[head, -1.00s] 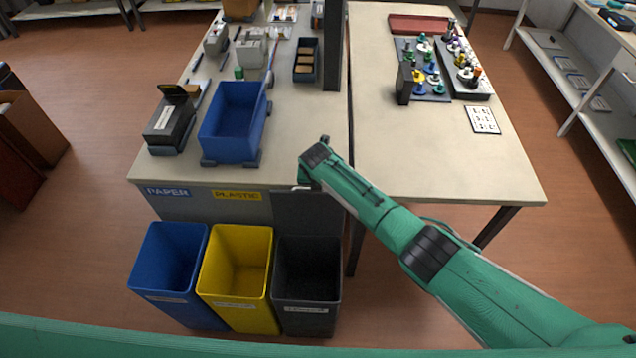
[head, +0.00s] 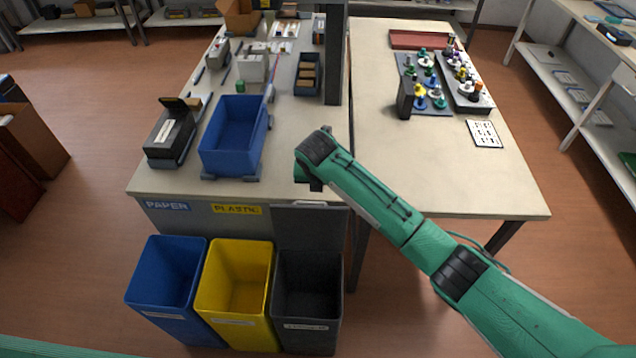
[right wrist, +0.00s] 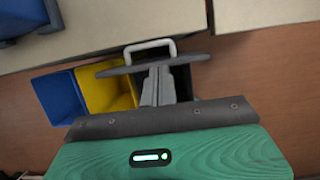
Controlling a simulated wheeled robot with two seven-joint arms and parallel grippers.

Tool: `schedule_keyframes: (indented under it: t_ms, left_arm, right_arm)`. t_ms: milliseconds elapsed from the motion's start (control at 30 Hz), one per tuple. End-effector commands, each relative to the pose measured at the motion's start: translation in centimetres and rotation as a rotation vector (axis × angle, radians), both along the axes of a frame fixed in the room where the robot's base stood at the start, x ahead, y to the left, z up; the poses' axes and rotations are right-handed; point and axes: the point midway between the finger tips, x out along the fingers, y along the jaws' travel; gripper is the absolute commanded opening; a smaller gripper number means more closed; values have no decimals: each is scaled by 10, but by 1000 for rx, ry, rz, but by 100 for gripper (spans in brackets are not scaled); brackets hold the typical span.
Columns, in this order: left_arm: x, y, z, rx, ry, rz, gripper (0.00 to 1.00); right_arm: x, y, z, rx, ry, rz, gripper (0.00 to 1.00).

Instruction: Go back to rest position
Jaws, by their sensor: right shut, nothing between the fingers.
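My right arm comes in from the right in the head view. Its gripper (head: 316,186) hangs at the front edge of the left table, over the black bin, and is partly hidden by the wrist. In the right wrist view the fingers (right wrist: 158,84) are together with nothing between them. Beyond them is a dark panel with a pale handle (right wrist: 150,46); I cannot tell whether they touch it. My left gripper is not in view; only a green strip of my own shows at the bottom left of the head view.
A blue bin (head: 168,285), a yellow bin (head: 236,290) and a black bin (head: 308,300) stand before the left table (head: 300,150). A blue crate (head: 234,135) and a black toner box (head: 172,135) stand on it. The right table (head: 430,170) is clear in front.

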Motion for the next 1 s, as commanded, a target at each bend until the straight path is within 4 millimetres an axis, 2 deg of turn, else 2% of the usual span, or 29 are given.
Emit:
schedule_keyframes:
  t_ms: [233,433,533,667,767,1000]
  left_arm:
    - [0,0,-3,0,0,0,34]
    - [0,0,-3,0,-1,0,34]
    - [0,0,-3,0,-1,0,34]
    - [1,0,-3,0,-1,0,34]
    - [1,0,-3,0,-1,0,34]
    - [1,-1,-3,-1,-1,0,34]
  right_arm:
    - [-5,0,15,-1,-2,0,0]
    - [-7,0,14,5,1,-8,0]
    - [-17,1,8,43,12,-57,0]
    - [-47,-1,-8,158,45,-227,0]
    - [-75,-6,-20,271,81,-418,0]
    - [-139,-39,-40,500,167,-931,0]
